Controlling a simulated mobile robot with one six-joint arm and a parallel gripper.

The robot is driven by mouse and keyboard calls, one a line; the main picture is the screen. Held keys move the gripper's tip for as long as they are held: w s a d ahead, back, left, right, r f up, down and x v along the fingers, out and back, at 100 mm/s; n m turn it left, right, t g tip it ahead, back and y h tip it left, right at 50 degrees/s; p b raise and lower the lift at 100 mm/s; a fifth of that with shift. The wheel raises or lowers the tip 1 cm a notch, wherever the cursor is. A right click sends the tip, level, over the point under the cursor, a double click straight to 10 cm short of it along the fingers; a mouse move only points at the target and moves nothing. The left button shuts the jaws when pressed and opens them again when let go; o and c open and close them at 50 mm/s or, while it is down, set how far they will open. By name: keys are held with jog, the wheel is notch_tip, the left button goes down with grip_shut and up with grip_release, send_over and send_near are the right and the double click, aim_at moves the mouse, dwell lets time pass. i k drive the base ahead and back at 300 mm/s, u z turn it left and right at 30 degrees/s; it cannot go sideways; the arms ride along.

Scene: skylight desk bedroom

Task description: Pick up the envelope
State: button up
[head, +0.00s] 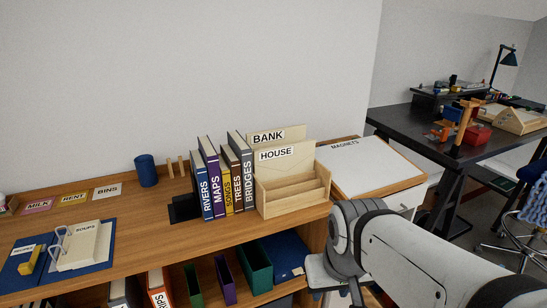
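I cannot make out a thing that is clearly an envelope. A wooden letter sorter (292,203) stands at the right end of the wooden desk, with slots marked BANK and HOUSE; its front slots look empty. My arm reaches in from the lower right. My gripper (335,284) hangs at the bottom edge, in front of the shelf and below the sorter. It is partly cut off, its fingers are unclear, and I see nothing held in it.
Upright books (226,180) stand left of the sorter beside a black bookend. A blue cup (147,170), a SOUPS booklet (85,246) on a blue mat, and label cards lie further left. A white-topped MAGNETS surface (365,165) adjoins at right. The desk's middle front is clear.

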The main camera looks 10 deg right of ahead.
aim_at(275, 162)
jog(key=u, duration=0.05)
jog(key=i, duration=1)
jog(key=z, duration=0.05)
